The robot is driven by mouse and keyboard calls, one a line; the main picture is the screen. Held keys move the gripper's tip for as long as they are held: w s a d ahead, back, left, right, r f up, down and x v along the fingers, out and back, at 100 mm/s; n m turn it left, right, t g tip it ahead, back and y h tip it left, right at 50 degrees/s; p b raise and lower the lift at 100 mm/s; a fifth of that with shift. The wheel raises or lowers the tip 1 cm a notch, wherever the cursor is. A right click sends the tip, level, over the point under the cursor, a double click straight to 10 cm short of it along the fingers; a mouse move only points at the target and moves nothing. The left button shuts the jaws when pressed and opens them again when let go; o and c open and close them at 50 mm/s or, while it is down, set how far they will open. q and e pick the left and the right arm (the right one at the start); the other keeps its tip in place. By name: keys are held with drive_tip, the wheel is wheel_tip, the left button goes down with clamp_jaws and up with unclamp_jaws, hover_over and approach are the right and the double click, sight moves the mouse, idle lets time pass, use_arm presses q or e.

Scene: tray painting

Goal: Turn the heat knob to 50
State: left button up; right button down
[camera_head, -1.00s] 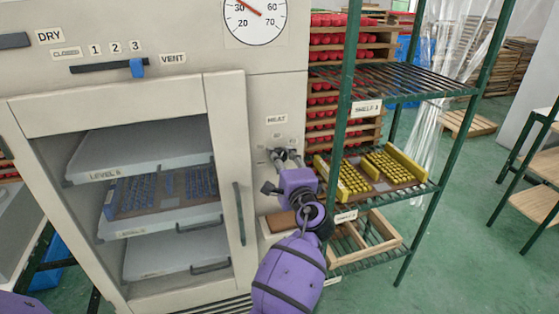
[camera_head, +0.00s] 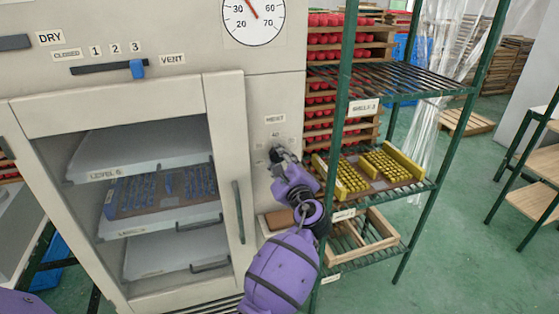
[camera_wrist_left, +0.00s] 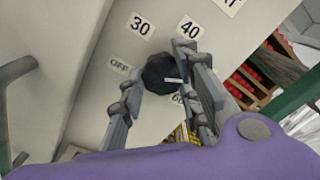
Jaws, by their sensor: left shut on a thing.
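The heat knob (camera_wrist_left: 158,76) is black and sits on the cabinet's pale front panel below the HEAT label (camera_head: 275,119). My left gripper (camera_head: 279,155) is at the knob, and in the left wrist view its fingers (camera_wrist_left: 162,69) are shut on it from both sides. A white pointer mark on the knob points right, toward the right finger. The 50 label is hidden, apparently behind the right finger. My right gripper is out of view.
A round dial (camera_head: 254,20) with a red needle is above the panel. The cabinet door handle (camera_head: 239,212) stands left of my arm. A green rack (camera_head: 347,135) with yellow-edged trays (camera_head: 391,165) stands close on the right. Open green floor (camera_head: 455,245) lies beyond it.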

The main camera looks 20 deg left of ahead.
use_arm(q)
drive_tip(key=shift+s+a+f, duration=0.1)
drive_tip(key=shift+a+f, duration=0.15)
drive_tip(key=shift+f, duration=0.15)
drive_tip(key=o, duration=1)
drive_tip(key=shift+o, duration=0.3)
drive_tip(key=shift+r, duration=0.15)
drive_tip(key=shift+d+r, duration=0.1)
drive_tip(key=shift+r, duration=0.05)
drive_tip(key=v, duration=1.1)
drive_tip(key=shift+s+d, duration=0.25)
drive_tip(key=shift+s, duration=0.05)
